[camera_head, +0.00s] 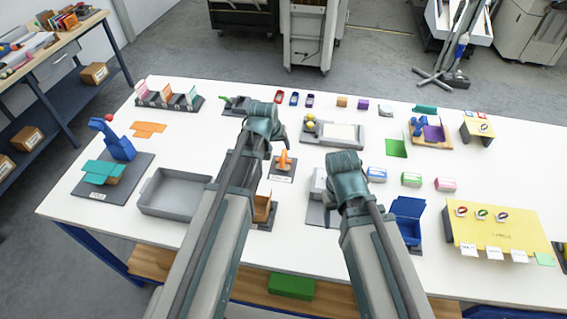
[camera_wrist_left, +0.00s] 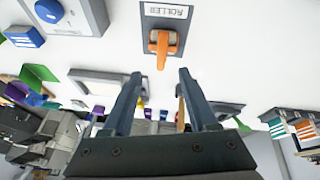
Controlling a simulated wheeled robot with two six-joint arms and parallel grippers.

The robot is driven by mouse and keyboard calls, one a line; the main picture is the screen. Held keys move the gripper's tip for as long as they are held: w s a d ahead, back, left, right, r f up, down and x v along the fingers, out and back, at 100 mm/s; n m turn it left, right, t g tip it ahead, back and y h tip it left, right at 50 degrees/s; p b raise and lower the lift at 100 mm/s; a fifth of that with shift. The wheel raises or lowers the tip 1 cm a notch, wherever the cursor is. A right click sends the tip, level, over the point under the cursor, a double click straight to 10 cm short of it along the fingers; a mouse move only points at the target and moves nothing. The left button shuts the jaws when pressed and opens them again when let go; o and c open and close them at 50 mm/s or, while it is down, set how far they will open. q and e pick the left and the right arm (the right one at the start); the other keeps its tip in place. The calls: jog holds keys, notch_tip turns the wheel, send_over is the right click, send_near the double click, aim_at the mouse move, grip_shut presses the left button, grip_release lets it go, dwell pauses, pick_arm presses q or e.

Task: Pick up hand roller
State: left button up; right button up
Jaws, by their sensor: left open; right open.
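The hand roller (camera_head: 283,160) is orange and stands on a small dark pad with a white label, near the middle of the white table. In the left wrist view the orange roller (camera_wrist_left: 162,45) shows beyond the fingertips, with its pad labelled ROLLER behind it. My left gripper (camera_wrist_left: 160,77) is open and empty, its fingers apart with the roller in line with the gap between them. In the head view my left gripper (camera_head: 277,128) is just above and left of the roller in the picture. My right gripper (camera_head: 346,166) is right of the roller; its fingers are mostly hidden.
A grey tray (camera_head: 172,207) lies left of my left arm. A blue box (camera_head: 408,232) and yellow label board (camera_head: 490,238) are at right. The table (camera_head: 285,251) has bare patches between stations.

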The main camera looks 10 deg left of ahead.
aim_at(283, 154)
pick_arm(q)
jog(key=b+x, duration=0.2)
jog(key=x, duration=0.2)
pick_arm(e)
notch_tip(283, 154, down, 4)
jog(key=shift+r, duration=0.2)
pick_arm(q)
jog(key=shift+w+b, duration=0.1)
jog(key=shift+b, duration=0.2)
jog(key=b+x, duration=0.4)
jog(key=x, duration=0.1)
jog(key=shift+w+a, duration=0.2)
jog(key=shift+w, duration=0.15)
pick_arm(e)
notch_tip(283, 154, down, 5)
jog(key=shift+r, duration=0.2)
pick_arm(q)
jog(key=shift+r, duration=0.15)
pick_arm(e)
jog(key=shift+r, duration=0.1)
pick_arm(q)
grip_shut()
